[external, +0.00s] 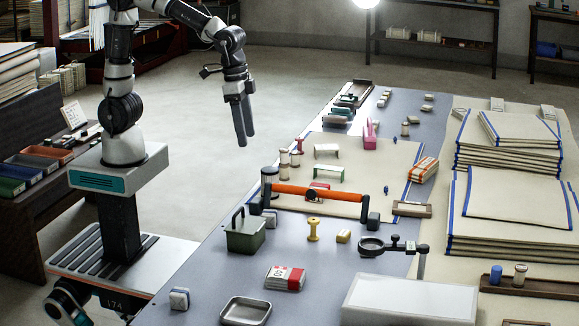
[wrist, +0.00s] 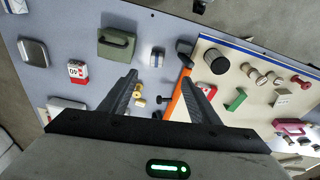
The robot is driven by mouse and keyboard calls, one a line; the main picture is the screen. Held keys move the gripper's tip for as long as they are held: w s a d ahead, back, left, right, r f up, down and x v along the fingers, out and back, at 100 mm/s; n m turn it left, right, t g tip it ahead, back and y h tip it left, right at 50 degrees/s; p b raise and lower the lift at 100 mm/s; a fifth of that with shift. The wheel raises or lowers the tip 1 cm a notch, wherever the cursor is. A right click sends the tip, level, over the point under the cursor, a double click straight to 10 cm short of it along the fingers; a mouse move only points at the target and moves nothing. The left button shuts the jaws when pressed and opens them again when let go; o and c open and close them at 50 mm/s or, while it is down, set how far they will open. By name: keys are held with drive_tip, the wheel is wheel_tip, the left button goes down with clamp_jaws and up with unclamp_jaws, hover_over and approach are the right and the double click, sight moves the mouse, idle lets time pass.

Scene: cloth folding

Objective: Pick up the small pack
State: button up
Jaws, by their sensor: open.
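A small red-and-white pack (external: 285,278) lies flat on the near part of the grey-blue table, between a dark green box and a metal tray. In the wrist view the red-and-white pack (wrist: 77,72) lies left of the fingers, with a number on its white part. An orange-and-white striped pack (external: 423,169) lies at the mat's right edge. My gripper (external: 243,143) hangs in the air, fingers down, by the table's left side, well apart from both packs. In the wrist view my gripper (wrist: 163,76) has its fingers spread with nothing held.
The green handled box (external: 245,232), metal tray (external: 246,311) and white-and-blue block (external: 179,300) surround the red-and-white pack. An orange bar (external: 335,195) crosses the cream mat. Stacked cloths (external: 510,210) fill the right side. Bare table lies left of the pack.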

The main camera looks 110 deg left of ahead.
drive_tip(key=g+p, duration=0.1)
drive_tip(key=g, duration=0.1)
approach(265, 211)
drive_tip(key=shift+n, duration=0.3)
wheel_tip(265, 211, down, 5)
drive_tip(key=b, duration=0.2)
drive_tip(key=shift+a+r+b, duration=0.1)
drive_tip(key=shift+r+b, duration=0.05)
drive_tip(key=shift+b, duration=0.25)
drive_tip(key=shift+s+f+b, duration=0.1)
drive_tip(key=shift+f+b, duration=0.8)
drive_tip(key=shift+f, duration=2.05)
drive_tip(key=shift+c, duration=0.2)
drive_tip(key=c, duration=1.1)
